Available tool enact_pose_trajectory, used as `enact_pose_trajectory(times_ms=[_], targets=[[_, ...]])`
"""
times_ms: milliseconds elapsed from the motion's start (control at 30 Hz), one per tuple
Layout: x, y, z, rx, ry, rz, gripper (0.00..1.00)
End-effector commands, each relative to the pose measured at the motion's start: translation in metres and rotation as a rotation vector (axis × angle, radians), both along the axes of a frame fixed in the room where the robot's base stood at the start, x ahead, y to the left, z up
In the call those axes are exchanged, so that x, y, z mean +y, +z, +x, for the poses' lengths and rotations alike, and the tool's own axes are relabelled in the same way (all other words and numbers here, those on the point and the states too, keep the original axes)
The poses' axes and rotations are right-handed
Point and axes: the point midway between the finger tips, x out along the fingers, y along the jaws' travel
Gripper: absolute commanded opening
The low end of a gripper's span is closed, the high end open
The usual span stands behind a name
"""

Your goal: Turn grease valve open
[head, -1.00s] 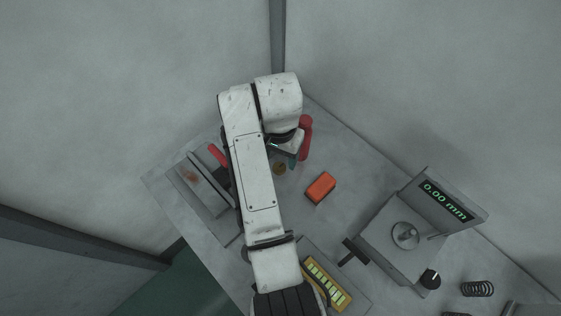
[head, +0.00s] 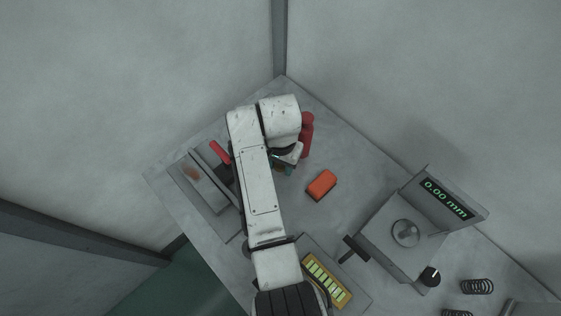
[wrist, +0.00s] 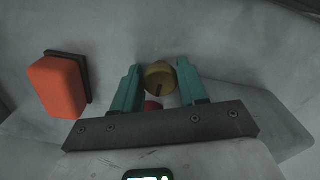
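A round brass knob (wrist: 160,76) with a dark slot or bar on its face shows in the wrist view and looks like the grease valve. My gripper (wrist: 158,66) has two teal fingers, spread apart on either side of the knob. The right finger is very close to its edge, and a small gap shows at the left; I cannot tell contact. In the head view my gripper (head: 284,168) is mostly hidden by my arm, and the knob is largely covered.
An orange block (head: 321,185) with a dark base lies right of my gripper. A red cylinder (head: 307,132) stands behind it. A gauge reading 0.00 mm (head: 447,199), a black dial (head: 430,276) and springs (head: 477,286) are at right. A red handle (head: 220,152) is at left.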

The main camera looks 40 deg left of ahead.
Motion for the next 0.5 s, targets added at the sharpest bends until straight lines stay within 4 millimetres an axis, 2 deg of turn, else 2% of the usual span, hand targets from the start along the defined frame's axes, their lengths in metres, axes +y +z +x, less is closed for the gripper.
enact_pose_trajectory(times_ms=[67, 333, 500], targets=[[0.0, 0.0001, 0.0, 0.0, 0.0, 0.0, 0.34], [-0.0001, 0.0002, 0.0001, 0.0, 0.0, 0.0, 0.08], [-0.0002, 0.0005, 0.0002, 0.0, 0.007, -0.001, 0.07]])
